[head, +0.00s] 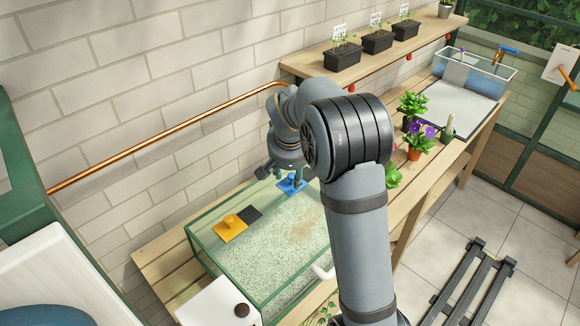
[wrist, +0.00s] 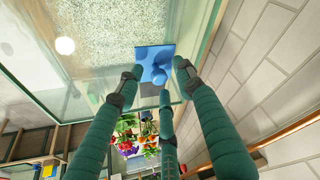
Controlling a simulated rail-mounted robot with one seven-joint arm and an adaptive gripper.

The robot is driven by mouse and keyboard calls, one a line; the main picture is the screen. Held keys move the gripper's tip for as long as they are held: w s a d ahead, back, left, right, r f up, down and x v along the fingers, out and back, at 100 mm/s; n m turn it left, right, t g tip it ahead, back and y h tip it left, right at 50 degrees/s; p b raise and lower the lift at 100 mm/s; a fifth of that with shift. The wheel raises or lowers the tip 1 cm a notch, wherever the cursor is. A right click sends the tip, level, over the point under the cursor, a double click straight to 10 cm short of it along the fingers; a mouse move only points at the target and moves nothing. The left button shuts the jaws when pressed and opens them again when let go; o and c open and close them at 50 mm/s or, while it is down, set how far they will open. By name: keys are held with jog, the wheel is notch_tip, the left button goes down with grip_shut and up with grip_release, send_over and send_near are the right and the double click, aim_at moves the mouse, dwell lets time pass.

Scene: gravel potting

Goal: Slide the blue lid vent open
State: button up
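The blue lid vent (head: 292,187) is a small square slider with a round knob on the glass lid of a tank (head: 196,243), at the tank's far end. In the wrist view the blue vent (wrist: 148,53) and its knob lie between my three spread fingertips. My gripper (wrist: 160,79) is open, with its green fingers around the knob; I cannot tell whether any finger touches it. In the head view my gripper (head: 289,174) is just above the blue vent, and my arm hides part of the tank.
An orange vent (head: 229,229) sits on the same lid, with a dark square (head: 250,213) beside it. A copper pipe (head: 160,138) runs along the brick wall. Potted plants (head: 414,140) stand on the bench to the right. A shelf (head: 310,67) holds black planters above.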

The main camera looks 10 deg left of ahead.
jog(key=v, duration=1.1)
jog(key=shift+r, duration=0.25)
jog(key=shift+d+f, duration=0.1)
